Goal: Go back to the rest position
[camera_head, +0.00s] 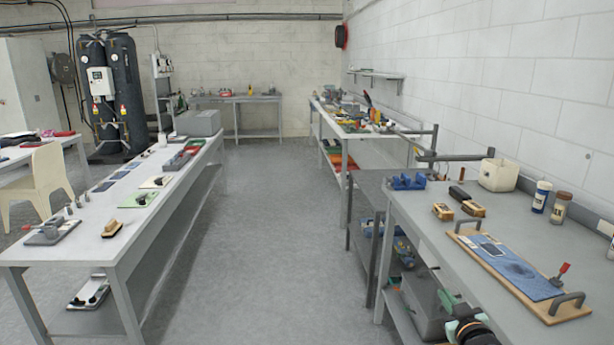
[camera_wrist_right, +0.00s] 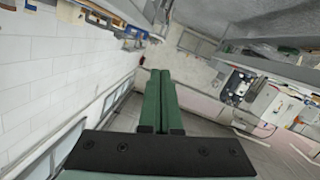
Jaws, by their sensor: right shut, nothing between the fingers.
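My right gripper (camera_head: 446,299) shows at the bottom right of the head view, low beside the front edge of the right workbench (camera_head: 440,232) and below its top. In the right wrist view its two green fingers (camera_wrist_right: 155,78) lie together, shut with nothing between them. Part of the black and green wrist shows at the bottom edge of the head view. My left gripper is in neither view. The task names no other object.
The right workbench carries a wooden board with a blue mat (camera_head: 508,264), two brushes, bottles and a white container (camera_head: 498,175). A long white table (camera_head: 75,255) stands at left. The grey floor aisle (camera_head: 260,250) between them is clear.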

